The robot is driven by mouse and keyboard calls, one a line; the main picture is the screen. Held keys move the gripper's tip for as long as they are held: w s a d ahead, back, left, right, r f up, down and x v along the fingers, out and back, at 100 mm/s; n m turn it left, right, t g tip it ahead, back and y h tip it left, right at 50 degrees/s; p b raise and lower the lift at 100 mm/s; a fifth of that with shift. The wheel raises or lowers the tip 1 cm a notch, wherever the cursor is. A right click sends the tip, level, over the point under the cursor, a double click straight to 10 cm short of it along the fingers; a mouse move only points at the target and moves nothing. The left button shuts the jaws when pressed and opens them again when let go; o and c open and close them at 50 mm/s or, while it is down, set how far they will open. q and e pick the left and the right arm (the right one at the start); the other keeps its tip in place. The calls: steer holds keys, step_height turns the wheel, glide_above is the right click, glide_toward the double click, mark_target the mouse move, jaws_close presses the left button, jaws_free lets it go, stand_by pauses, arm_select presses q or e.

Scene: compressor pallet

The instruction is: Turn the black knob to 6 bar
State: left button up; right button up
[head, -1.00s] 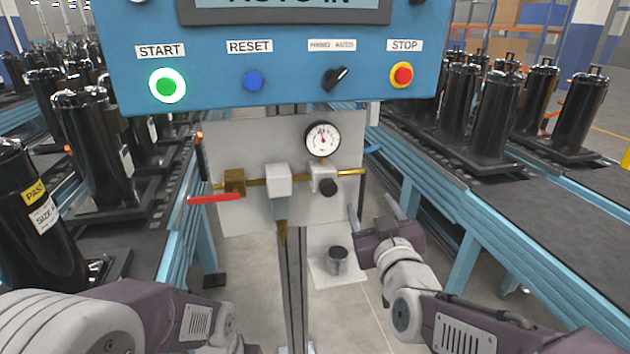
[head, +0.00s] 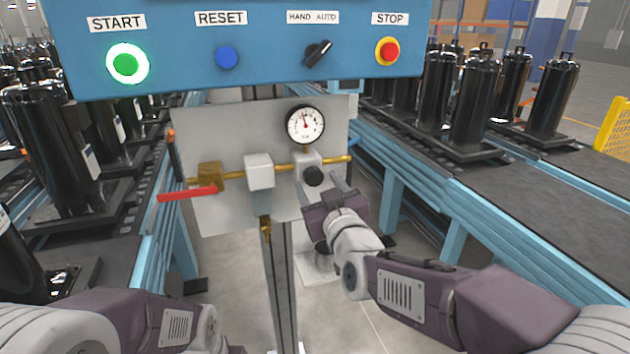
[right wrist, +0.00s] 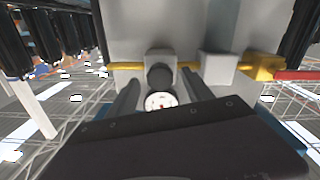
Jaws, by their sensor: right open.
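The black knob (head: 313,176) sits on the front of a pale regulator block (head: 304,160), under a round white pressure gauge (head: 305,125). The gauge needle points up and slightly left; its numbers are too small to read. My right gripper (head: 317,181) is open at the knob, with one finger on each side of it in the picture. In the right wrist view the knob (right wrist: 159,77) shows between the fingertips, with the gauge (right wrist: 160,101) below it. I cannot tell whether the fingers reach around the knob. Only my left arm shows at lower left; its gripper is out of view.
A brass pipe (head: 283,168) links the block with a white block (head: 258,171) and a valve with a red lever (head: 187,195). A blue button panel (head: 260,75) hangs above. Conveyors with black cylinders (head: 476,100) flank both sides.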

steer(key=x, duration=0.3)
jaws_close()
steer(key=shift+s+f+m+b, duration=0.1)
steer(key=shift+f+m+b, duration=0.1)
steer(key=shift+m+b, duration=1.15)
steer(key=m+b, duration=0.2)
steer(key=m, duration=0.3)
steer(key=shift+a, duration=0.1)
steer(key=m+b, duration=0.2)
steer(key=m, duration=0.2)
steer(key=shift+g+b, duration=0.3)
steer(key=shift+b, duration=0.1)
steer(key=shift+r+m+b, duration=0.2)
steer(key=shift+m+b, duration=0.45)
steer(key=shift+m, duration=0.7)
